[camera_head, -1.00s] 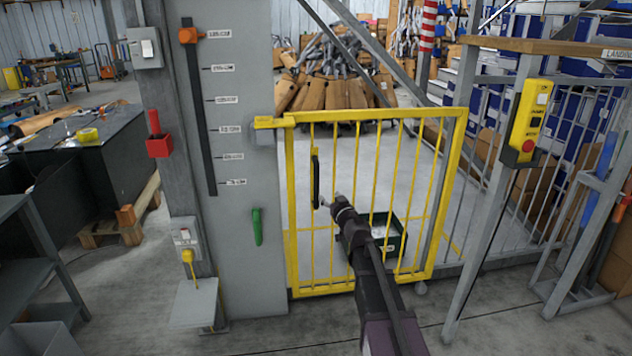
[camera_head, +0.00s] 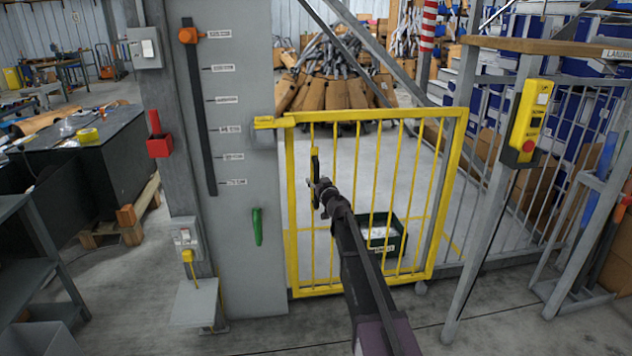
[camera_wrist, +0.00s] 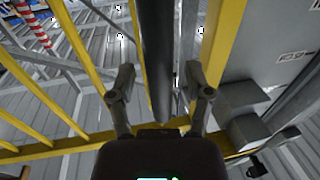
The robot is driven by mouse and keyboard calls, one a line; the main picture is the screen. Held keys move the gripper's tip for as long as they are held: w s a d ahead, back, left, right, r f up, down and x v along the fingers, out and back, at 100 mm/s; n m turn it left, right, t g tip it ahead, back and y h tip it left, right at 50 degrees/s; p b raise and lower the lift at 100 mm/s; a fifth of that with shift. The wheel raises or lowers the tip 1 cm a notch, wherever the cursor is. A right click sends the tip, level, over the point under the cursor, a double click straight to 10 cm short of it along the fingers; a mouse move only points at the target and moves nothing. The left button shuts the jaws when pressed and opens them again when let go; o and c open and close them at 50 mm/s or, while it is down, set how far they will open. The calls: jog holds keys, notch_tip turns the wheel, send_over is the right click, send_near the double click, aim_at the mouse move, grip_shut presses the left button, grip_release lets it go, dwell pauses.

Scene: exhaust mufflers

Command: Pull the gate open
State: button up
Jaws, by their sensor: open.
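The yellow barred gate (camera_head: 374,116) stands shut between the grey column on the left and the railing on the right. Its black vertical handle (camera_head: 315,165) is on the left side of the gate. My gripper (camera_head: 322,190) is in front of the handle's lower part and hides some of it. In the wrist view my gripper (camera_wrist: 160,88) is open, with one finger on each side of the dark handle bar (camera_wrist: 158,60). I cannot tell whether the fingers touch it. A yellow latch piece (camera_head: 270,122) sits at the gate's top left, against the column.
A green crate (camera_head: 384,238) lies on the floor behind the gate bars. A slanted post with a yellow button box (camera_head: 528,120) stands right of the gate. A grey pedestal (camera_head: 195,302) stands at the column's foot. Floor before the gate is clear.

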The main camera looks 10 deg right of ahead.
jog(key=shift+w, duration=0.15)
grip_shut()
dwell(0.4)
